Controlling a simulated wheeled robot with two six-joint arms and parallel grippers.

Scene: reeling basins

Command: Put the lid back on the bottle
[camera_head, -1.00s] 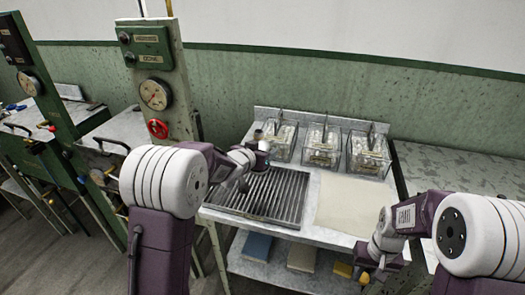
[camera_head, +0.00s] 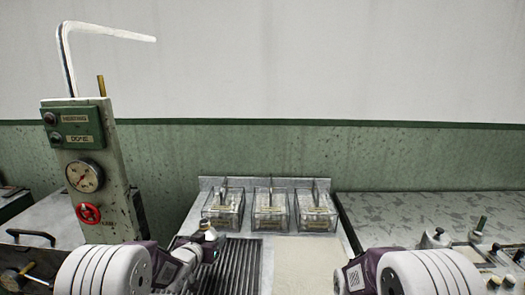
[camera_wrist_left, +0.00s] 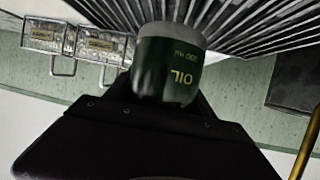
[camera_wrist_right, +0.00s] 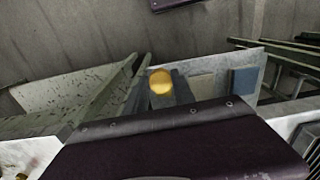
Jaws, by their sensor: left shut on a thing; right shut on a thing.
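My left gripper (camera_wrist_left: 168,98) is shut on a dark green bottle (camera_wrist_left: 170,68) with a pale upper part and yellow "OIL" lettering. In the head view the bottle (camera_head: 208,231) shows as a small pale top above the left end of the grooved rack. My right gripper (camera_wrist_right: 161,90) is shut on a round yellow lid (camera_wrist_right: 160,81), seen in the right wrist view. The right gripper and the lid are out of the head view; only part of that arm shows at lower right. Bottle and lid are apart.
A grooved metal rack (camera_head: 235,268) lies beside a pale mat (camera_head: 305,268) on the bench. Several clear boxes (camera_head: 270,210) stand along its back. A gauge panel (camera_head: 90,170) rises at left. Small fittings (camera_head: 480,228) stand on the right-hand counter.

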